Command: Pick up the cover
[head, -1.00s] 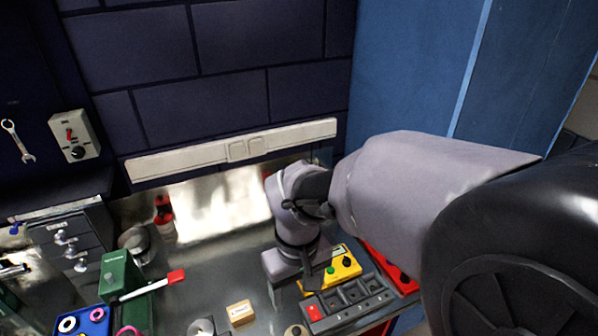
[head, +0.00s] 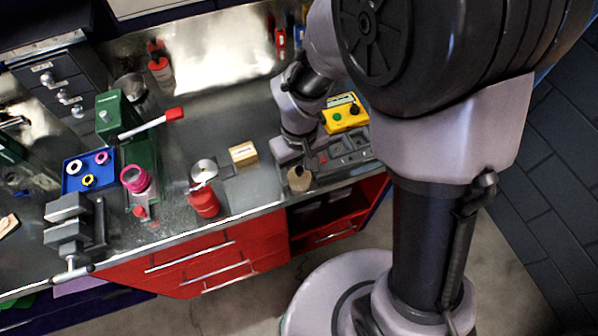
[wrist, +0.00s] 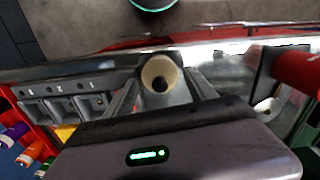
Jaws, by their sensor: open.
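A small round beige piece with a dark centre, which seems to be the cover (head: 299,179), sits near the front edge of the bench in the head view.
A grey slotted tray (head: 350,158) and a yellow box (head: 344,116) stand close on the right. A wooden block (head: 243,153), a silver disc (head: 204,170) and a red can (head: 204,203) are to the left. A green press (head: 130,130) and grey vise (head: 70,228) stand farther left.

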